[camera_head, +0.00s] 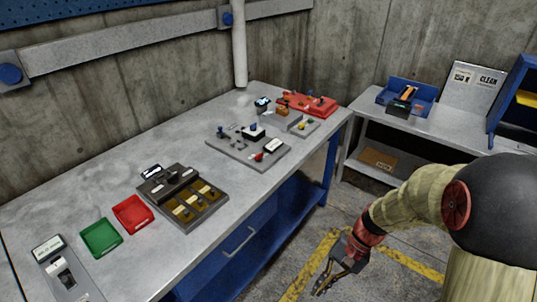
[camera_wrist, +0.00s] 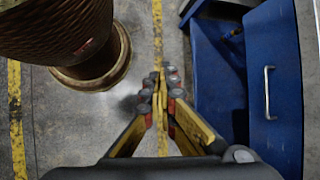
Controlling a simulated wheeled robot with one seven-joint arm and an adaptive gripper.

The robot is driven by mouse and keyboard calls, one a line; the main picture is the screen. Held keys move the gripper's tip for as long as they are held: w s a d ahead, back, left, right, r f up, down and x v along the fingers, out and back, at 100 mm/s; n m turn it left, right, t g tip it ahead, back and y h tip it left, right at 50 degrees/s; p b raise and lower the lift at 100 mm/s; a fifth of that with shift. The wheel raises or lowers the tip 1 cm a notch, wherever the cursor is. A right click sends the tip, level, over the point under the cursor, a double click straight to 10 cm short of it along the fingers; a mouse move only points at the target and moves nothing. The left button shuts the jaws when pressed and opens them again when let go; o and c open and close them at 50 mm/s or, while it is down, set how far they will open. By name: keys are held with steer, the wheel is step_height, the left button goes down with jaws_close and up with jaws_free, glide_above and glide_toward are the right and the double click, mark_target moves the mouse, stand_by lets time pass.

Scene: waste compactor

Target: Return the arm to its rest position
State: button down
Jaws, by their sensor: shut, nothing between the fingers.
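My arm comes in from the right side of the head view and hangs low, bent downward. My gripper (camera_head: 328,281) is over the floor, in front of and below the workbench (camera_head: 90,200), apart from it. In the wrist view my gripper (camera_wrist: 161,85) points down at the concrete floor. Its two fingers meet in the middle, shut, with nothing between them.
The workbench carries a green tray (camera_head: 101,238), a red tray (camera_head: 133,214), a dark fixture (camera_head: 183,196) and a grey board (camera_head: 248,148). Its drawer handle (camera_wrist: 268,93) is right of my gripper. A side table (camera_head: 440,130) stands at back right. Yellow lines (camera_head: 312,265) mark open floor.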

steer(key=s+d+r+n+t+h, duration=0.2)
steer(key=s+r+n+t+h, duration=0.1)
steer(key=r, duration=0.8)
steer(key=s+d+r+n+t+h, duration=0.2)
steer(key=s+r+t, duration=0.3)
steer(key=r, duration=0.7)
steer(key=shift+s+d+r+n+t+h, duration=0.15)
steer(key=shift+s+r+n+t+h, duration=0.2)
steer(key=shift+n, duration=0.55)
